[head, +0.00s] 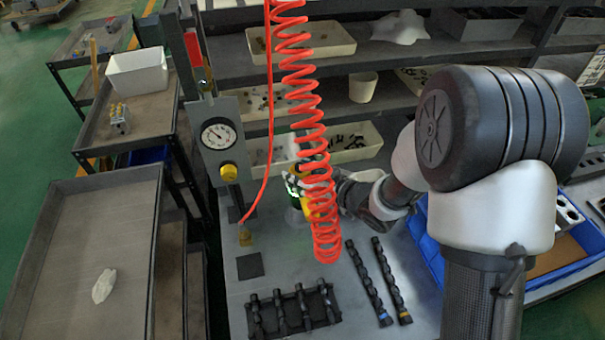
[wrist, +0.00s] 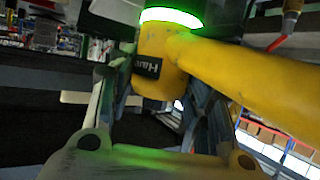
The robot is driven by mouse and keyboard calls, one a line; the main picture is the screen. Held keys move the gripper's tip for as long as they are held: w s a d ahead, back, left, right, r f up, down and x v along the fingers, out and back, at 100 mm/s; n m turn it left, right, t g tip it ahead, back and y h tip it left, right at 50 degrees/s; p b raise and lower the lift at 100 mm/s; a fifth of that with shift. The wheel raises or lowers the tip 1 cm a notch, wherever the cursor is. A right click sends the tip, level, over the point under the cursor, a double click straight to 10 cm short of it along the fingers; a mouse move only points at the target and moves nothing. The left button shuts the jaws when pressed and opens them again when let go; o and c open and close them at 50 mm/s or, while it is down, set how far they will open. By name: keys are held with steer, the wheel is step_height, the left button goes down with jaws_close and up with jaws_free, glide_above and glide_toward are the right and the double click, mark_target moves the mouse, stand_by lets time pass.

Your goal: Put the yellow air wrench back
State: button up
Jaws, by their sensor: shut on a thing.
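The yellow air wrench (head: 316,203) is in my gripper (head: 308,187), raised above the workbench and partly hidden behind the coiled red hose in the head view. In the wrist view, the yellow wrench (wrist: 225,75) fills the upper right, with a dark label on its body and a glowing green ring above it. My gripper (wrist: 160,95) is shut on the wrench body, with a finger on either side. The wrench's tool end is not clear in either view.
The coiled red hose (head: 298,85) hangs in front of the gripper. A gauge panel (head: 218,140) stands to the left. A black square pad (head: 250,266), a rack of dark shafts (head: 290,312) and two loose shafts (head: 392,280) lie on the bench (head: 345,325). A blue tray (head: 425,235) is right.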

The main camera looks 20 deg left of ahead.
steer(key=shift+w+f+b, duration=0.1)
steer(key=shift+f+b, duration=1.05)
steer(key=shift+f, duration=0.15)
stand_by(0.4)
steer(key=o, duration=1.5)
steer(key=shift+f, duration=0.1)
steer(key=shift+s+f, duration=0.2)
steer(key=v, duration=1.2)
steer(key=shift+r, duration=0.2)
